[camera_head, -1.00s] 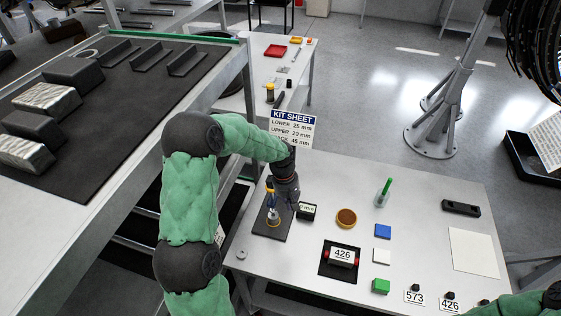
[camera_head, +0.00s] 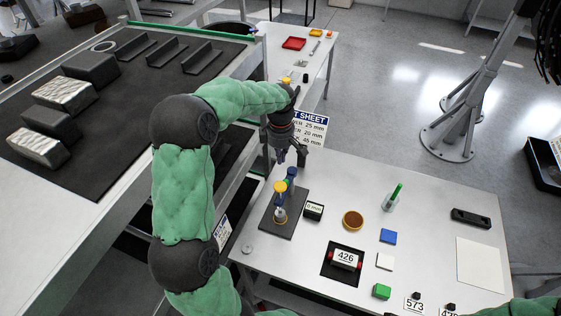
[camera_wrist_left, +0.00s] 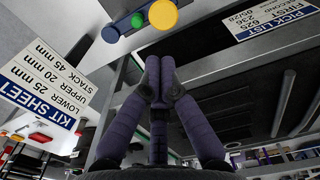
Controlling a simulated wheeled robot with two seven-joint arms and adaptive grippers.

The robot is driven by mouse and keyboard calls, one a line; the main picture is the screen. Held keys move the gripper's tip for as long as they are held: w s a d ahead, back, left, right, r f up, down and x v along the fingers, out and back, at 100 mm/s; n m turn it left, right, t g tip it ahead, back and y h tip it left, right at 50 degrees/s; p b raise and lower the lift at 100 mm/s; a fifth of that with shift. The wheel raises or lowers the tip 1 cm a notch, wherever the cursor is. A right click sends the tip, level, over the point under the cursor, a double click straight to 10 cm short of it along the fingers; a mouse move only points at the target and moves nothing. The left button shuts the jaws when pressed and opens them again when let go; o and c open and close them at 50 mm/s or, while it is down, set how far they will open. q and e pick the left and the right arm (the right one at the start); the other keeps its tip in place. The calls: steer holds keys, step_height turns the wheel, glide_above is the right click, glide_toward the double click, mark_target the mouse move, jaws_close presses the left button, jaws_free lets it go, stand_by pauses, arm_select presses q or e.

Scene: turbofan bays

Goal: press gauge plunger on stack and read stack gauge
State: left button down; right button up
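The stack gauge stands on a dark base plate (camera_head: 272,226) at the table's left end, with a yellow round top (camera_head: 280,187) and a blue part (camera_head: 292,173) behind it. The wrist view also shows the yellow round part (camera_wrist_left: 163,14), with green and blue parts beside it. A small readout box (camera_head: 314,210) ends in "mm"; its digits are too small to read surely. My left gripper (camera_head: 291,156) is above and behind the gauge, apart from it. In the wrist view its fingertips (camera_wrist_left: 158,62) meet with nothing between them. My right gripper is out of view.
The kit sheet (camera_head: 311,128) stands behind the gauge. An orange-brown round dish (camera_head: 353,221), a black tray (camera_head: 330,274) with a 426 part, blue (camera_head: 388,236), white (camera_head: 385,261) and green (camera_head: 381,291) blocks, and a green-tipped bottle (camera_head: 393,198) lie to the right.

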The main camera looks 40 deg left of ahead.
mark_target(280, 184)
arm_select(q)
step_height(280, 184, down, 12)
steer(key=shift+f+p, duration=0.1)
steer(key=shift+p, duration=1)
